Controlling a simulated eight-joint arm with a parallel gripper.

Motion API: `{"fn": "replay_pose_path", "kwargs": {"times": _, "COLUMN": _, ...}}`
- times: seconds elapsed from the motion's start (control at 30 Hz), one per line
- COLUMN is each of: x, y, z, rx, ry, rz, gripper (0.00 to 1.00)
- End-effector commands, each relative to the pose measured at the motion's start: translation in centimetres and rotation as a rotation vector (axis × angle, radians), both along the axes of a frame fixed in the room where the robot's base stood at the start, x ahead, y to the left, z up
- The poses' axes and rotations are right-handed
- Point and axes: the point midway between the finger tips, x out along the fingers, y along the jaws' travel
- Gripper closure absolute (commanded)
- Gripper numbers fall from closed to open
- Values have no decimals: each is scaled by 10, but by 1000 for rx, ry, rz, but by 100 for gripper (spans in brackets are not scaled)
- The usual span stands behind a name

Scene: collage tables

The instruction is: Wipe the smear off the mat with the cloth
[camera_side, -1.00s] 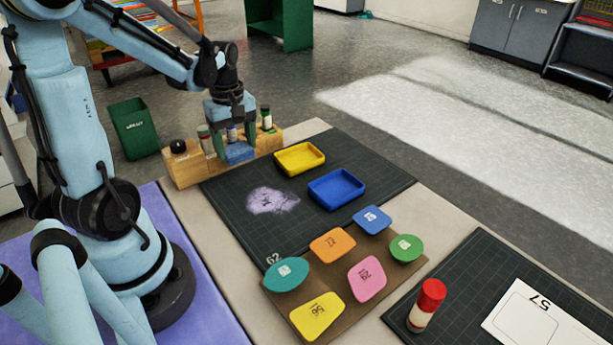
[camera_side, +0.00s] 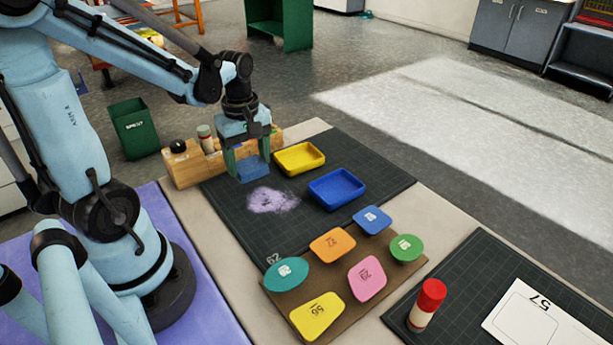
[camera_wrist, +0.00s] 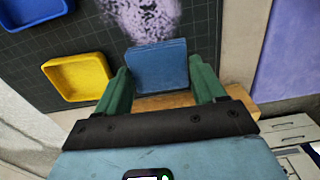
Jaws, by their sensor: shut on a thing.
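My gripper (camera_side: 247,168) is shut on a folded blue cloth (camera_side: 253,170). The cloth is just above or at the dark gridded mat (camera_side: 320,230), short of the smear; I cannot tell if it touches. The pale purple smear (camera_side: 272,201) lies on the mat, just in front of the cloth in the side view. In the wrist view the cloth (camera_wrist: 160,68) sits between my green fingers (camera_wrist: 162,84), and the smear (camera_wrist: 148,18) shows beyond it, partly cut off by the frame's top edge.
A yellow tray (camera_side: 299,158) and a blue tray (camera_side: 336,189) stand on the mat right of the smear. A wooden rack (camera_side: 184,170) with bottles is behind my gripper. A brown board (camera_side: 300,309) with several coloured shapes lies at the mat's near edge.

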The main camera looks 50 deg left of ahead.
Motion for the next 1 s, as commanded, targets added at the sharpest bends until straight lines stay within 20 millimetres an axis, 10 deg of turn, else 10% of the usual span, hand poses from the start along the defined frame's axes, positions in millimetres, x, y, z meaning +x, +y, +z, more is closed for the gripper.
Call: {"fn": "replay_pose_path", "kwargs": {"times": 1.0, "x": -1, "y": -3, "z": -41, "rx": 0, "ry": 0, "rz": 1, "gripper": 60}}
